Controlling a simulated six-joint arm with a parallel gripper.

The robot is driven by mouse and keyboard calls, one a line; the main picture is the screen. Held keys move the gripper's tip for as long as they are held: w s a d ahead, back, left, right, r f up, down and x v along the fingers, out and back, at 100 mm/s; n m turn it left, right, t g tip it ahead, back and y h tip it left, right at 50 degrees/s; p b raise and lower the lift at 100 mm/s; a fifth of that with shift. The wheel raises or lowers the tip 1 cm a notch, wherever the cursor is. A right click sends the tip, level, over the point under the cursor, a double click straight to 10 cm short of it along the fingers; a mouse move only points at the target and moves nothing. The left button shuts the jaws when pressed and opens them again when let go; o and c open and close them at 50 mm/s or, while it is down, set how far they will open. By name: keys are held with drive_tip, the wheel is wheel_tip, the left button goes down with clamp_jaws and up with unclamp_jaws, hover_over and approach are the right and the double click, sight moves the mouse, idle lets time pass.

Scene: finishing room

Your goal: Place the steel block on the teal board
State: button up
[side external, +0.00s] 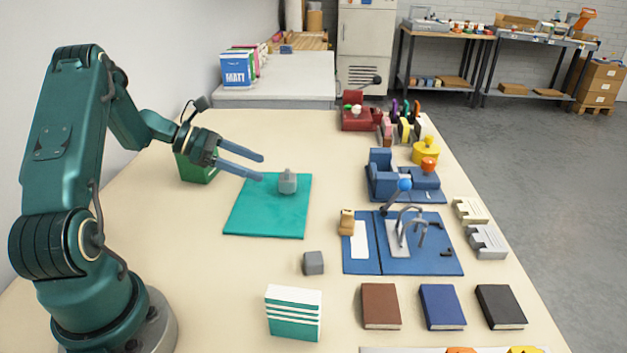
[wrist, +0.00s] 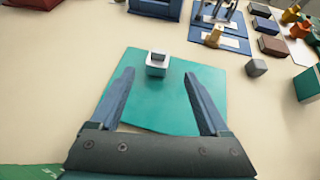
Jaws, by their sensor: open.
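The teal board (side external: 262,215) lies flat on the table in front of my arm. A light grey metallic block with a narrower knob on top, which looks like the steel block (side external: 287,184), stands upright on the board near its far edge. The block also shows in the wrist view (wrist: 157,66), beyond and between the fingertips. My gripper (side external: 262,168) is open and empty, with its fingers apart over the board, to the left of the block in the side view. I see no contact between fingers and block.
A plain darker grey cube (side external: 313,263) sits on bare table off the board. A green box (side external: 196,165) stands behind the gripper. A blue mat with a metal stand (side external: 405,240) lies to the right. A striped block (side external: 293,312) and several books are at the front.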

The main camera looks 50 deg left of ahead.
drive_tip(key=s+d+r+m+g+y, duration=0.1)
drive_tip(key=s+d+r+m+g, duration=0.25)
drive_tip(key=d+m, duration=0.45)
drive_tip(key=s+d+r+m+g, duration=0.2)
drive_tip(key=d+r+m+g, duration=0.15)
drive_tip(key=d+m, duration=0.4)
drive_tip(key=s+d+r+m+t+y, duration=0.1)
drive_tip(key=s+d+m+y, duration=0.1)
drive_tip(key=s+m, duration=0.4)
drive_tip(key=s+d+r+m+t+y, duration=0.1)
drive_tip(key=s+d+m+y, duration=0.2)
drive_tip(key=s+m, duration=0.3)
drive_tip(key=shift+d+r+m+t+y, duration=0.2)
drive_tip(key=shift+r+m+t+y, duration=0.25)
drive_tip(key=shift+m, duration=0.3)
